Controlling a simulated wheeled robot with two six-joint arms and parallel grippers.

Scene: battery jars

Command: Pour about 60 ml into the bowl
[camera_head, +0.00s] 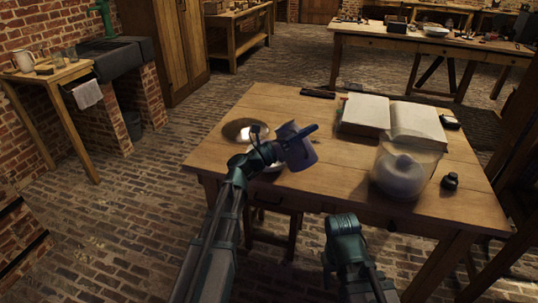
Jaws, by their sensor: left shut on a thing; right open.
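A blue-grey jug (299,153) is held above the near left part of the wooden table, tilted as far as I can tell. My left gripper (284,146) is shut on it; the exact grip is hard to make out. A pale rounded rim, perhaps the bowl (273,168), shows just below the jug and gripper, mostly hidden by them. A shiny round metal dish (237,130) lies to the left of the jug. My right gripper (343,222) is open and empty in front of the table's near edge. No liquid stream can be made out.
A large glass jar (423,165) with a pale domed thing inside stands on the right of the table (335,180). Behind it lie an open book (368,112) and a dark object (450,122). A small dark bottle (450,181) stands at the right. The table's middle is clear.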

